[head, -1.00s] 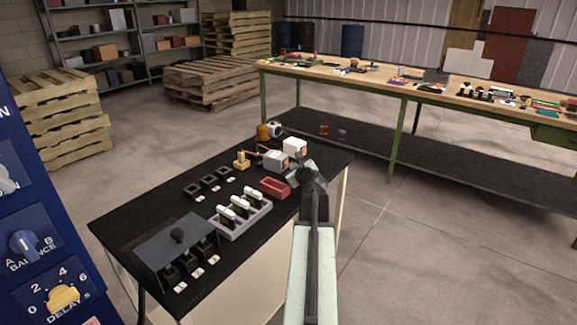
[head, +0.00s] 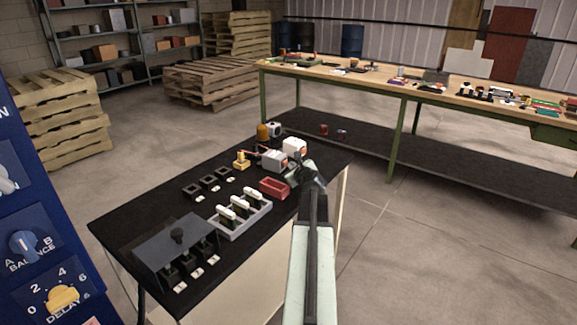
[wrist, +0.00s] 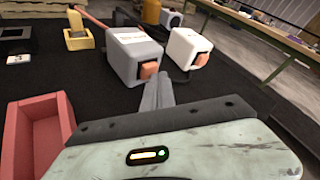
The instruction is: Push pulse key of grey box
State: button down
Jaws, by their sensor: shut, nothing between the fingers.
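The grey box (head: 273,158) stands near the far right end of the black-topped table. In the wrist view the grey box (wrist: 133,50) shows an orange key (wrist: 149,69) on its front face. A similar white box (head: 295,144) stands just behind and to the right, also with an orange key (wrist: 201,60). My gripper (wrist: 160,80) is shut and empty. Its fingertips point at the gap by the grey box's right front, just below and right of its key in the picture. I cannot tell whether they touch it. In the head view my gripper (head: 292,177) is small and partly hidden.
A red tray (head: 265,191) lies just left of my gripper. A yellow fixture (head: 242,163) stands left of the grey box. A grey rack (head: 258,217) with white-topped parts and a dark sloped panel (head: 165,260) fill the near side. Bare black tabletop lies between.

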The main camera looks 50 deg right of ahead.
jog(key=shift+s, duration=0.95)
jog(key=shift+s+d, duration=0.2)
jog(key=shift+s, duration=2.35)
